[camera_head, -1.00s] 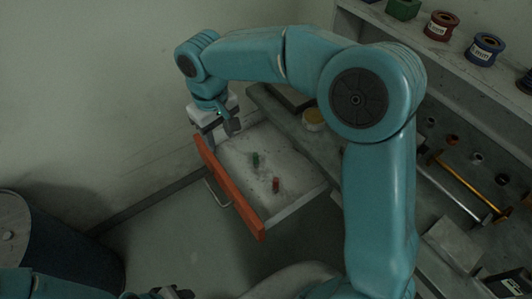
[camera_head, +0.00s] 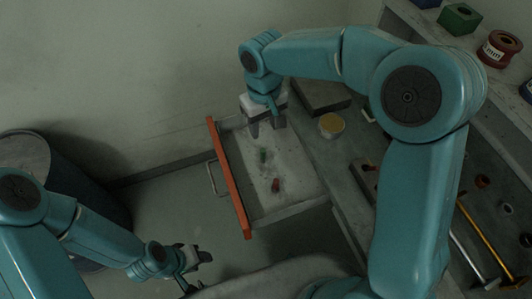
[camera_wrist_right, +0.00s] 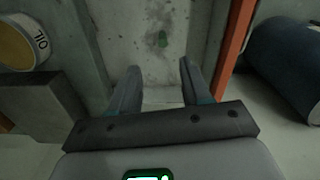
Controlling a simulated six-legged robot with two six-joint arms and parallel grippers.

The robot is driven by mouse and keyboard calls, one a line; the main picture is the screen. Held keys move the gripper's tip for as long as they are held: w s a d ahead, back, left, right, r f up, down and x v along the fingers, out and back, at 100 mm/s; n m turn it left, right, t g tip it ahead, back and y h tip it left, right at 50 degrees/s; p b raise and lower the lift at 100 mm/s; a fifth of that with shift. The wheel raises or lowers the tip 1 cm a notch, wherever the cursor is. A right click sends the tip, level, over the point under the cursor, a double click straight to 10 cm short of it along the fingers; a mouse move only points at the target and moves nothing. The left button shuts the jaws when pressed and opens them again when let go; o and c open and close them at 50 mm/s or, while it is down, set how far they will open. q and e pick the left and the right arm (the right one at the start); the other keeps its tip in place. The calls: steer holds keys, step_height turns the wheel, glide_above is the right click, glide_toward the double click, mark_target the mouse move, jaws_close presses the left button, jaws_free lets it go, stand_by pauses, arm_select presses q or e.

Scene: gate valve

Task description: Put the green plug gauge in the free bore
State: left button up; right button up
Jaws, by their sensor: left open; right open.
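The green plug gauge (camera_head: 263,155) stands or lies in the open drawer (camera_head: 240,150); its exact pose is too small to tell. My right gripper (camera_head: 267,128) is open and empty above the drawer's far end, a little away from the green gauge. My left gripper (camera_head: 206,256) is open and empty, low in front of the drawer. A red plug gauge (camera_head: 275,185) is nearer in the drawer. I cannot make out the free bore in these views.
The drawer has an orange front (camera_head: 228,180) with a handle. A yellow-topped oil tin (camera_head: 331,125) and a dark block (camera_head: 320,98) are on the bench right of it. A dark drum (camera_head: 75,185) stands left.

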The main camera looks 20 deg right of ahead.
glide_above(262, 150)
steer(key=f, duration=0.6)
steer(key=shift+s+d+f, duration=0.1)
steer(key=shift+s+d, duration=0.15)
steer(key=f, duration=0.2)
steer(key=f+p, duration=0.1)
steer(key=f, duration=0.2)
steer(key=shift+w+a+f, duration=0.15)
steer(key=shift+a+f, duration=0.05)
steer(key=shift+f, duration=0.1)
jaws_close()
